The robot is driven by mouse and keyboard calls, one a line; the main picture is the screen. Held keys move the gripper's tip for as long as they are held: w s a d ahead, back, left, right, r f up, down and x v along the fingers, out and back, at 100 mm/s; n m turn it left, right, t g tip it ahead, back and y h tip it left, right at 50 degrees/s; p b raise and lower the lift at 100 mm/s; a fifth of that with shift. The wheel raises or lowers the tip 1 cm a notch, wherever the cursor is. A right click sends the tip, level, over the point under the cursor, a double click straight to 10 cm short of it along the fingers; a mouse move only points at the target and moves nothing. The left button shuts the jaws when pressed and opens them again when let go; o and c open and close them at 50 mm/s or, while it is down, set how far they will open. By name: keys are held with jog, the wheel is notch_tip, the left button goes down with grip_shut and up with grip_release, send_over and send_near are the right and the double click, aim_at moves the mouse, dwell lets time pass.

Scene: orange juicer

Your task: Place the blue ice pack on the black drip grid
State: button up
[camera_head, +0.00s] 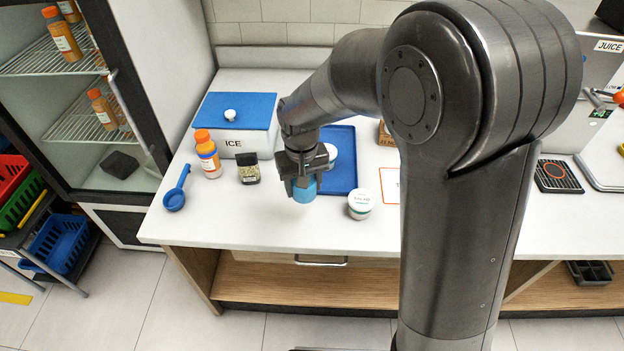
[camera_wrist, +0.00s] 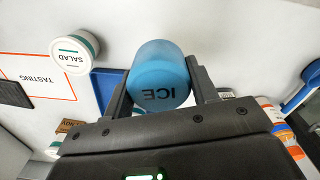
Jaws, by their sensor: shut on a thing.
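The blue ice pack (camera_head: 305,191), a rounded light-blue piece, is in my gripper (camera_head: 303,182) over the left part of the white counter, in front of the blue tray. In the wrist view the ice pack (camera_wrist: 158,75) shows the letters ICE upside down between the two fingers of my gripper (camera_wrist: 160,88). I cannot tell whether it touches the counter. A black square with an orange outline (camera_head: 557,176), which looks like the drip grid, lies at the right beside the juicer, well apart from my gripper.
A SALAD tub (camera_head: 361,204) stands close right of my gripper. A blue tray (camera_head: 340,178), a dark-lidded jar (camera_head: 248,168), an orange-capped bottle (camera_head: 208,154), a blue scoop (camera_head: 176,190) and an ICE box (camera_head: 234,125) are nearby. A TASTING card (camera_wrist: 50,75) lies beyond the tub.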

jog(key=shift+d+r, duration=0.15)
jog(key=shift+d, duration=0.15)
jog(key=w+d+m, duration=0.1)
jog(key=w+d, duration=0.5)
jog(key=d, duration=0.7)
jog(key=w+d, duration=0.7)
jog(key=d, duration=0.5)
jog(key=s+d+m, duration=0.1)
jog(key=s+d, duration=0.1)
jog(key=d, duration=2.4)
jog(key=w+a+f, duration=0.4)
jog(key=w, duration=0.1)
jog(key=w+a+f, duration=0.2)
jog(key=w, duration=0.1)
jog(key=shift+w+a, duration=0.25)
jog(key=shift+a, duration=0.1)
jog(key=shift+f, duration=1.95)
jog(key=shift+f, duration=0.15)
jog(key=o, duration=1)
jog(key=shift+o, duration=0.2)
